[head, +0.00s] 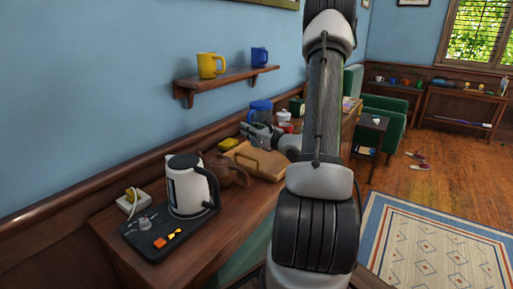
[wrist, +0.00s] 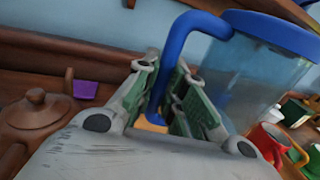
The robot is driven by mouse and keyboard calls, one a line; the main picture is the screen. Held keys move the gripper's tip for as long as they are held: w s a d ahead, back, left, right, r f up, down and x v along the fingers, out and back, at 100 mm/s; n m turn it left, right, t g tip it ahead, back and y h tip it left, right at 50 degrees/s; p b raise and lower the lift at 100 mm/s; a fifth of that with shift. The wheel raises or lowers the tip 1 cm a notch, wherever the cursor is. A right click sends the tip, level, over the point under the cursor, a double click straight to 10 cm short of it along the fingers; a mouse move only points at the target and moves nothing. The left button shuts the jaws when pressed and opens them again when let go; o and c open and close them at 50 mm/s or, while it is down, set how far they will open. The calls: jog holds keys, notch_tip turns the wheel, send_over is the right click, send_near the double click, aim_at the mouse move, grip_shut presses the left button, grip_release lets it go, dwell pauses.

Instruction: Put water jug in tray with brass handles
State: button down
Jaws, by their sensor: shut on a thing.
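The water jug (head: 261,107) has a clear body with a blue lid and blue handle. It stands or hangs near the wall on the far side of my gripper (head: 252,130) in the head view. In the wrist view, my gripper (wrist: 172,95) is shut on the handle of the jug (wrist: 262,75), whose body is to the right. The jug's base is hidden, so I cannot tell whether it touches the table. A tan wooden tray (head: 268,166) with a handle on its near side lies on the long table, nearer than the jug.
A brown teapot (head: 228,171) and a white kettle (head: 187,190) on a black board (head: 150,246) stand nearer than the tray. A wall shelf (head: 225,82) holds yellow and blue mugs.

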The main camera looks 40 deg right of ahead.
notch_tip(320, 180, down, 7)
dwell(0.4)
jog(key=shift+f, duration=0.2)
jog(key=c, duration=1.5)
grip_release()
